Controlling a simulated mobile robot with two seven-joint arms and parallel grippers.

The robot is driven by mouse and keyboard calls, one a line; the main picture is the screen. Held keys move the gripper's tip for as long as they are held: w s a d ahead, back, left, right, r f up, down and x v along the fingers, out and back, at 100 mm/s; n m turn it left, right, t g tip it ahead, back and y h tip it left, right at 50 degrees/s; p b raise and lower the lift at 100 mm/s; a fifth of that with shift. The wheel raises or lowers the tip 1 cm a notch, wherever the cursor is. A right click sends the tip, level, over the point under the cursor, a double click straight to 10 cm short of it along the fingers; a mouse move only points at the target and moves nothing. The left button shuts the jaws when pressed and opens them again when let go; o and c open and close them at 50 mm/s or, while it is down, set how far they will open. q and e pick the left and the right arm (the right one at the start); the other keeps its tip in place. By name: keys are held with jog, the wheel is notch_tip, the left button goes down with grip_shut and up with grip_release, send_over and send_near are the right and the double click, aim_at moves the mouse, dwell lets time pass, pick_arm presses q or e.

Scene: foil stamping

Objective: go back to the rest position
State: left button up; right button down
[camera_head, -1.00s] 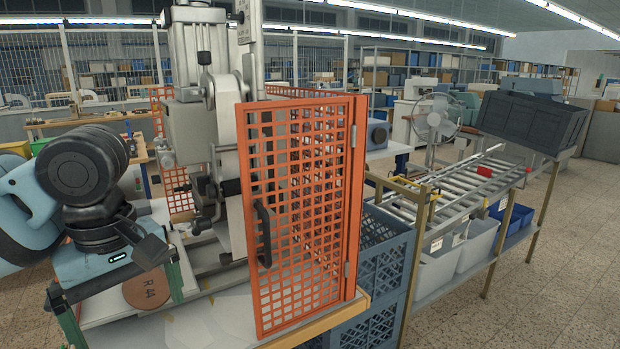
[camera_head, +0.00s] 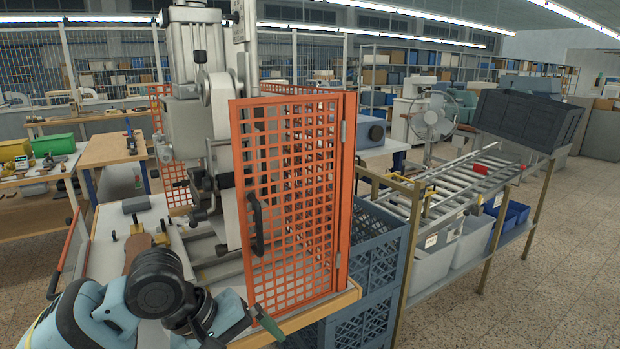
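My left arm comes in at the lower left. My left gripper (camera_head: 240,328) is low in front of the orange mesh guard (camera_head: 287,200), near the front edge of the machine table. One green-tipped finger shows, the rest is cut off by the bottom edge or hidden by the arm, so its opening cannot be judged. No held object is visible. My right gripper is not in view.
The stamping machine (camera_head: 190,125) stands behind the guard. Blue crates (camera_head: 375,250) stand right of the table. A roller conveyor (camera_head: 465,185) with a dark crate (camera_head: 528,120) and grey bins (camera_head: 430,272) is farther right. Open floor lies at the lower right.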

pick_arm(q)
notch_tip(320, 180, down, 18)
jog(key=s+d+m+t+h, duration=0.1)
jog(key=d+m+t+h, duration=0.1)
jog(key=t, duration=0.3)
jog(key=s+a+f+m+t+y, duration=0.1)
jog(key=s+a+f+m+y, duration=0.1)
jog(key=s+a+f, duration=0.4)
jog(key=s+a+f+m+t+y, duration=0.1)
jog(key=s+a+f+m+y, duration=0.2)
jog(key=s+a+f, duration=0.3)
jog(key=s+f+y, duration=0.1)
jog(key=s+f, duration=0.2)
jog(key=s, duration=0.4)
jog(key=shift+s+t, duration=0.35)
jog(key=shift+t, duration=0.05)
jog(key=shift+a+f, duration=0.1)
